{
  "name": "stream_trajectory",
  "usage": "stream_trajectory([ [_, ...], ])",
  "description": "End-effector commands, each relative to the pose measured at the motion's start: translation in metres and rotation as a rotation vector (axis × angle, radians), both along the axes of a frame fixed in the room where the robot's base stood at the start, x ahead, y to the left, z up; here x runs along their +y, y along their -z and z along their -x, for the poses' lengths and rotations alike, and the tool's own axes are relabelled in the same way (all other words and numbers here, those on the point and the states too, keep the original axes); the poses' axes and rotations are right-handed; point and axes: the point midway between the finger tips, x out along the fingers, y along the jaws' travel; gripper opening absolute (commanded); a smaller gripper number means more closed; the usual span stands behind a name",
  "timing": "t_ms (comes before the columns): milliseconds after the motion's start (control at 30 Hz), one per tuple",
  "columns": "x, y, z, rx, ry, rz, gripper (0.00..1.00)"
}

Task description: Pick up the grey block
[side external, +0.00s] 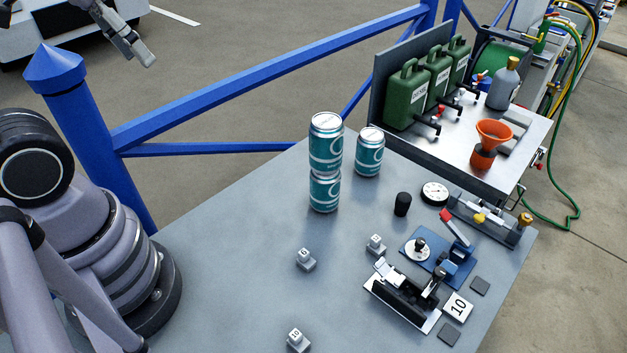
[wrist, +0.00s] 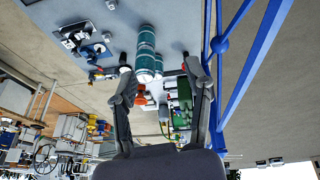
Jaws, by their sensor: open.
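Three small grey blocks with numbered pale tops sit on the grey table: one near the middle (side external: 306,262), one to its right (side external: 376,246), and one at the front edge of the picture (side external: 298,343). I cannot tell which one the task means. My gripper (side external: 146,58) is at the upper left of the side view, high up and well away from the blocks. In the wrist view my gripper (wrist: 159,69) shows two fingers spread wide with nothing held between them.
Teal cans (side external: 325,145), two of them stacked, stand at the table's back. A black clamp device (side external: 403,300), a blue fixture (side external: 430,257) and dark square plates (side external: 480,286) are at the right. A blue railing (side external: 270,72) runs behind. The table's left middle is clear.

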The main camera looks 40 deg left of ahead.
Motion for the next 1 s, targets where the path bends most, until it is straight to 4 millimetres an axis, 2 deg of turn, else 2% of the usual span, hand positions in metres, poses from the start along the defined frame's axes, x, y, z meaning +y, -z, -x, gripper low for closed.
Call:
stream_trajectory([
  [367, -0.032, 0.088, -0.069, 0.563, -0.275, 0.431, 0.5],
  [600, -0.043, 0.165, -0.105, 0.855, -0.544, 0.721, 0.5],
  [800, -0.046, 0.242, -0.122, 1.048, -0.814, 0.946, 0.5],
  [1000, -0.048, 0.306, -0.122, 1.161, -1.044, 1.096, 0.5],
])
